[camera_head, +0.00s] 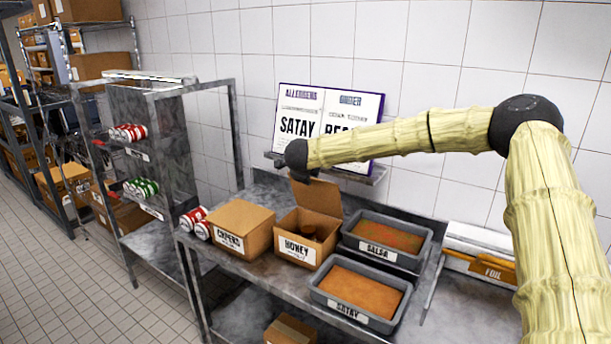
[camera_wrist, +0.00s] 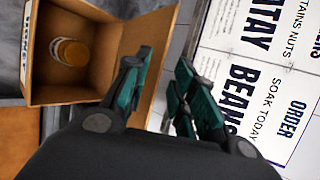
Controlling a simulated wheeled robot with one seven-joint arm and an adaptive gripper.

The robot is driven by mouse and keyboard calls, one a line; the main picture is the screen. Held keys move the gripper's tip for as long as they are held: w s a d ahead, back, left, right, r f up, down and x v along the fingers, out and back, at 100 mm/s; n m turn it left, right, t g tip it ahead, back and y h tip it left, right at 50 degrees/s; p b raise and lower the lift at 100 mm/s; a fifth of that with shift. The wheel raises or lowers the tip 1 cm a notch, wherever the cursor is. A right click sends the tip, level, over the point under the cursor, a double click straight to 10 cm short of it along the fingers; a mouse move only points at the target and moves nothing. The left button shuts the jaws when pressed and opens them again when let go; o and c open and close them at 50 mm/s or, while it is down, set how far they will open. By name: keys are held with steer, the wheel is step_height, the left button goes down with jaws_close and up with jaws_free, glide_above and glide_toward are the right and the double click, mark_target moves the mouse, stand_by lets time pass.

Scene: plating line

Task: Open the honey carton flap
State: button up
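The honey carton (camera_head: 297,250) stands on the steel counter with its flap (camera_head: 319,195) raised upright at the back. An amber jar shows inside it; the wrist view also shows the carton (camera_wrist: 97,50), jar (camera_wrist: 70,52) and flap (camera_wrist: 150,45). My gripper (camera_head: 300,176) is above the carton, close to the flap's upper edge. In the wrist view my gripper (camera_wrist: 165,62) has its green-padded fingers apart with nothing clamped between them. One finger overlaps the flap, the other lies over the order board. I cannot tell whether a finger touches the flap.
A closed capers carton (camera_head: 240,230) stands left of the honey carton. Salsa (camera_head: 415,263) and satay (camera_head: 345,313) trays stand to its right. The order board (camera_head: 290,98) is on the wall behind. Red cans (camera_head: 194,217) lie at the counter's left end.

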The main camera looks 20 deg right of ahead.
steer(key=v, duration=1.2)
steer(key=shift+c, duration=0.2)
